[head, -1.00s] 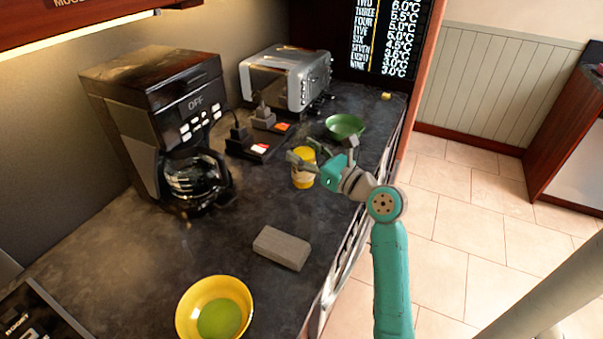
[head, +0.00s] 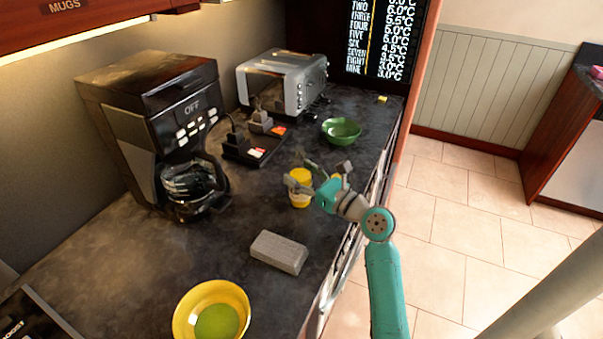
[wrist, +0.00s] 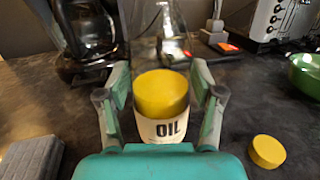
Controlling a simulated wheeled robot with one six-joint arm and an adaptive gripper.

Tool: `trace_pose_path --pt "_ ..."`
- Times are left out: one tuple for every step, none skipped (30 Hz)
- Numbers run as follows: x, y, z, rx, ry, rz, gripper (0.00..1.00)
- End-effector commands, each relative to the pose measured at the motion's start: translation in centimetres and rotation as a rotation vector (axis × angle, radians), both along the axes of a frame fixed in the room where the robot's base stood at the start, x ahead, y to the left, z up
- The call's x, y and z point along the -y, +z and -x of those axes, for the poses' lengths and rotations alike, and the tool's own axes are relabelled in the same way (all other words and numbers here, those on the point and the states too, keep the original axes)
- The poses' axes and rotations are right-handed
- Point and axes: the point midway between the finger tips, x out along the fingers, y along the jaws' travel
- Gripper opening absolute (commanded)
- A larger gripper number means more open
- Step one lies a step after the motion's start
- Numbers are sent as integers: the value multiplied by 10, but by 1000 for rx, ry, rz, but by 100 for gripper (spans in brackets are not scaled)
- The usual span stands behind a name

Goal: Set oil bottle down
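In the wrist view the bottle (wrist: 161,105) stands between my fingers. My gripper (head: 318,172) is open around it, with a narrow gap showing on each side in the wrist view (wrist: 163,95). The bottle's base is hidden by my gripper's body in the wrist view.
A grey block (head: 279,252) and a yellow bowl (head: 241,300) are nearer on the counter. A green bowl (head: 341,131) and toaster (head: 284,80) stand farther back. The coffee maker (head: 150,125) is left. A yellow disc (wrist: 267,151) lies right of the bottle.

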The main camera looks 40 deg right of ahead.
Motion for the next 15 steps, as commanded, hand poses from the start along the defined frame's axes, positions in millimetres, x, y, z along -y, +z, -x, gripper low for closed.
trace_pose_path --pt "0 0 0 0 0 0 84" --pt "0 0 0 0 0 0 84" --pt "0 0 0 0 0 0 84" --pt "0 0 0 0 0 0 84" --pt "0 0 0 0 0 0 84" --pt "0 0 0 0 0 0 84" --pt "0 0 0 0 0 0 84" --pt "0 0 0 0 0 0 84" --pt "0 0 0 0 0 0 84" --pt "0 1 0 0 0 0 84" --pt "0 1 0 1 0 0 84" --pt "0 3 0 1 0 1 84" --pt "0 5 0 2 0 1 84" --pt "1 3 3 0 -1 0 84" --pt "1 2 7 0 -2 -1 84"
